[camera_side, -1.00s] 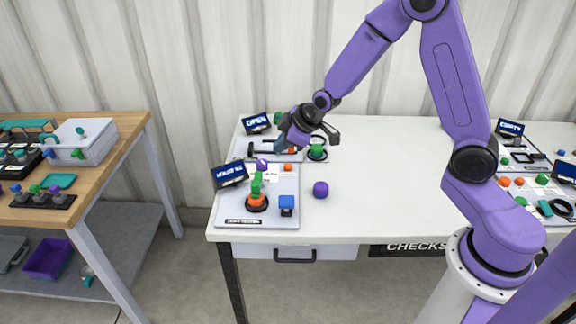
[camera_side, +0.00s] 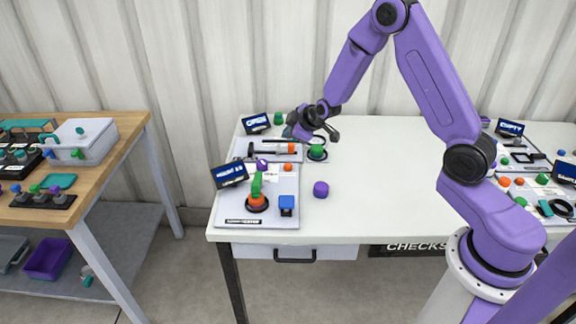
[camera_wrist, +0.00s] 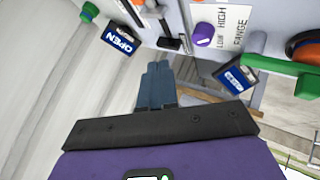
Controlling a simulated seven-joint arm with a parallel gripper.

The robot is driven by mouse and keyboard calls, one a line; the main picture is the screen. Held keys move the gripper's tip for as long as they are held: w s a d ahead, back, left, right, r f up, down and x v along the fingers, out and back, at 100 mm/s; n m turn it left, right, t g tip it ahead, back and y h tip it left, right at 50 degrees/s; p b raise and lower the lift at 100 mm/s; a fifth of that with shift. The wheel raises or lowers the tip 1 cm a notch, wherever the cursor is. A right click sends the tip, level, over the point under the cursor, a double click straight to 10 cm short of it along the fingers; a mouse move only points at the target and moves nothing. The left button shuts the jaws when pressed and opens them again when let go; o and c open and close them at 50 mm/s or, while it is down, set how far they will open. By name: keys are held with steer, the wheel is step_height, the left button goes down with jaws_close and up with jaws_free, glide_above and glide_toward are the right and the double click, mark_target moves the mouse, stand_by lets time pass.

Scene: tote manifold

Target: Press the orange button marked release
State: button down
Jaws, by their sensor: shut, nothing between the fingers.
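A small orange button (camera_side: 288,167) shows on the light panel at the front of the white table in the side view; its marking is too small to read. A larger orange piece (camera_side: 292,148) lies on the panel behind it. My gripper (camera_side: 288,132) is above the back panel, behind and above the button, and touches nothing that I can see. In the wrist view its blue-grey fingers (camera_wrist: 157,72) are shut together and empty. I cannot make out the release button in the wrist view.
The front panel holds a green lever on an orange base (camera_side: 257,199), a blue block (camera_side: 287,205) and a tilted screen (camera_side: 230,174). A purple knob (camera_wrist: 204,35) marked for range is near the fingers. A purple piece (camera_side: 321,189) stands on the table, with bare tabletop to its right.

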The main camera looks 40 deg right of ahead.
mark_target(290, 167)
steer(key=shift+f, duration=4.2)
steer(key=shift+f, duration=0.15)
steer(key=shift+f, duration=0.3)
steer(key=shift+f, duration=0.5)
steer(key=shift+r, duration=0.95)
steer(key=shift+r, duration=2.5)
